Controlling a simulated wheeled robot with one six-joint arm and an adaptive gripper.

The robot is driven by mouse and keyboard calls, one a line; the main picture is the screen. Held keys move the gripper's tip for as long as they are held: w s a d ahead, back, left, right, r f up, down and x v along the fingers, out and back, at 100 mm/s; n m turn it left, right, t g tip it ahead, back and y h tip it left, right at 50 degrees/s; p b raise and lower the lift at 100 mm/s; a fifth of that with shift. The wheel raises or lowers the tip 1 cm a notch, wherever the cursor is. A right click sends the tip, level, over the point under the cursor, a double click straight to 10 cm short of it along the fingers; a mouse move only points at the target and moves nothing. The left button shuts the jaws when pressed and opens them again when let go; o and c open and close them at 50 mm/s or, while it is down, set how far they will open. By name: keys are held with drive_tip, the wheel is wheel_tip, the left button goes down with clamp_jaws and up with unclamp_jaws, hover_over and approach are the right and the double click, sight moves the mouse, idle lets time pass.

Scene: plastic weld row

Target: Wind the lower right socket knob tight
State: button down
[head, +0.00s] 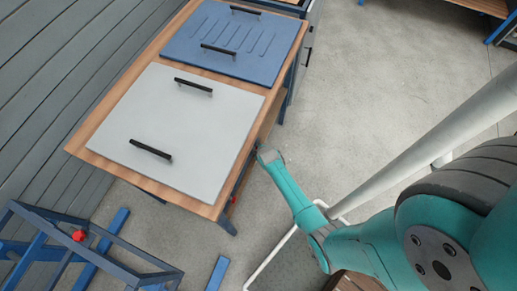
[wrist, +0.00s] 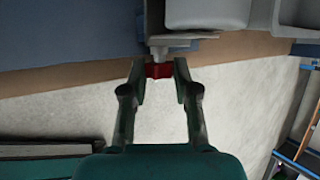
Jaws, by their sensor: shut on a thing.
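A red knob (wrist: 159,71) sits on a short grey stem below a grey bracket in the wrist view. My gripper (wrist: 160,76) has a finger on each side of this knob and is shut on it. Whether it is the lower right socket knob cannot be told from this view alone. In the head view my teal arm reaches to the right edge of the wooden table (head: 75,148). The gripper's fingers and the held knob are hidden there.
A pale panel (head: 180,130) and a blue panel (head: 235,40), each with black handles, lie on the table. A blue metal frame (head: 125,262) with a red knob (head: 79,236) stands at lower left. Concrete floor (head: 350,95) is open to the right.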

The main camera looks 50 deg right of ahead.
idle(0.3)
drive_tip(key=c, duration=0.9)
unclamp_jaws()
drive_tip(key=shift+o, duration=0.2)
drive_tip(key=v, duration=1.2)
